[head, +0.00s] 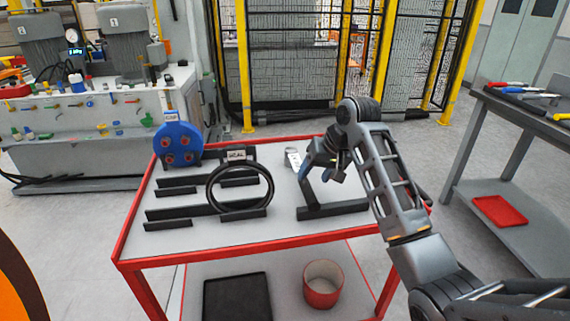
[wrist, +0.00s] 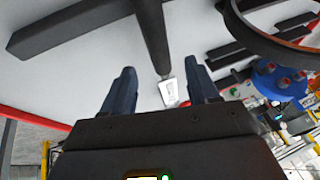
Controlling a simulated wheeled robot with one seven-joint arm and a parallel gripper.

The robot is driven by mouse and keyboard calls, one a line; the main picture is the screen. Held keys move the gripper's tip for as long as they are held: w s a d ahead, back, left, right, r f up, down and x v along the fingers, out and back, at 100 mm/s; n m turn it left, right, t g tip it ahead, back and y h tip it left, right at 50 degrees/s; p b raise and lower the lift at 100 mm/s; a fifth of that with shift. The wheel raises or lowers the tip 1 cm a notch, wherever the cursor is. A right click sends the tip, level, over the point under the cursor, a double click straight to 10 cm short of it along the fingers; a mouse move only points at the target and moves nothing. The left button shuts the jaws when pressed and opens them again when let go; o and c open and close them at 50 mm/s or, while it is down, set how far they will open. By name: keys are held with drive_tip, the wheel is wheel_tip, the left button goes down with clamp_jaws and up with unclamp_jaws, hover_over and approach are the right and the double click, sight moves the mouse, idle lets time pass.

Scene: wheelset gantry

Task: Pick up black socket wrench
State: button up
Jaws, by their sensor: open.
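A long dark bar (head: 308,196), which looks like the black socket wrench, lies on the red-edged table at the right, with a pale tag at its far end. In the wrist view the bar (wrist: 151,36) runs from the top edge down between my fingertips, with the tag (wrist: 170,92) just past its end. My gripper (head: 322,172) is open above the bar's far part; its fingers (wrist: 160,68) stand on either side of the bar's end with gaps visible. I cannot tell how high they are above it. My arm hides part of the table's right side.
The table (head: 250,240) carries black support bars (head: 333,210), a black seal ring (head: 240,187) and a blue disc (head: 178,144). A black tray (head: 237,297) and red pot (head: 322,284) sit on its lower shelf. A tool bench (head: 525,118) stands at right.

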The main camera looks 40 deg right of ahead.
sight(307, 181)
drive_tip(key=shift+w+d, duration=0.1)
drive_tip(key=shift+w, duration=0.3)
drive_tip(key=shift+w+f, duration=0.2)
drive_tip(key=shift+w, duration=0.05)
drive_tip(key=shift+d+p+x, duration=0.15)
drive_tip(key=shift+p+x, duration=0.1)
drive_tip(key=shift+x, duration=1.5)
drive_tip(key=shift+d+p+x, duration=0.1)
drive_tip(key=shift+p+x, duration=0.1)
drive_tip(key=shift+x, duration=1.6)
drive_tip(key=shift+c, duration=0.3)
clamp_jaws()
